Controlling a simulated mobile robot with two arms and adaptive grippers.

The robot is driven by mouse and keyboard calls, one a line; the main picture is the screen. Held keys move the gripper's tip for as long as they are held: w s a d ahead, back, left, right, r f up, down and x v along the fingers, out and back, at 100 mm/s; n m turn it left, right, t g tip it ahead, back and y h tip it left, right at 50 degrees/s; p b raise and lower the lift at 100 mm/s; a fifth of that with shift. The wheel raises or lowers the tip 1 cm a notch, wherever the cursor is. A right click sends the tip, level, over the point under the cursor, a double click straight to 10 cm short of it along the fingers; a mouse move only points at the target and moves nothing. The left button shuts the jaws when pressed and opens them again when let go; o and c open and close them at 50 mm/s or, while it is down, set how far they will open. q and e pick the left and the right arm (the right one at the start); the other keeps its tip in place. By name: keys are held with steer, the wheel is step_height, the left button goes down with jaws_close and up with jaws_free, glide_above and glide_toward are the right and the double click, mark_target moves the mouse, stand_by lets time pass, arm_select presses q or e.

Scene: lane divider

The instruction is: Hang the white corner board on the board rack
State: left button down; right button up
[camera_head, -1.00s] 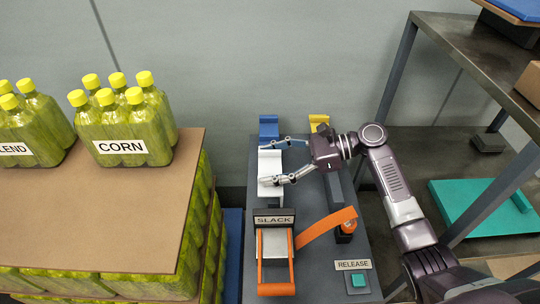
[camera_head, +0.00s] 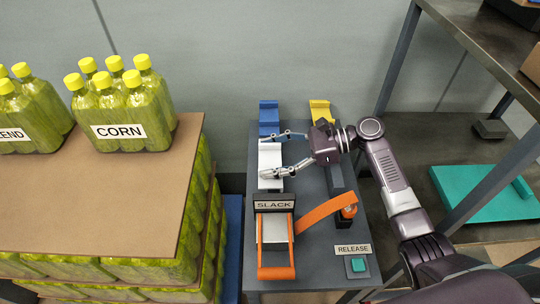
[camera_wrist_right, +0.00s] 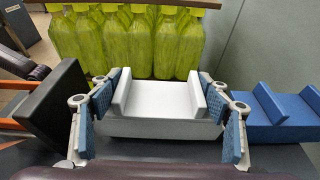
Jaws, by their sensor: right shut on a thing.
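The white corner board (camera_head: 270,156) lies on the grey bench, between the blue piece and the SLACK sign. In the right wrist view it is a white channel-shaped block (camera_wrist_right: 155,100) with two raised side walls. My right gripper (camera_head: 270,154) is around it from the right, one finger at each end. In the wrist view the blue finger pads are against its two ends. I cannot tell whether it is lifted off the bench. I cannot make out which thing is the board rack. My left gripper is not in view.
Blue (camera_head: 269,119) and yellow (camera_head: 320,110) pieces stand at the bench's far end. The SLACK sign (camera_head: 274,205), orange strap (camera_head: 325,221) and RELEASE button (camera_head: 358,265) are nearer. Pallet of green bottles (camera_head: 118,131) stands left; dark shelving (camera_head: 480,60) stands right.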

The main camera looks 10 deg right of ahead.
steer(key=shift+f, duration=0.55)
steer(key=o, duration=1.3)
steer(key=shift+c, duration=0.2)
step_height(320, 180, up, 10)
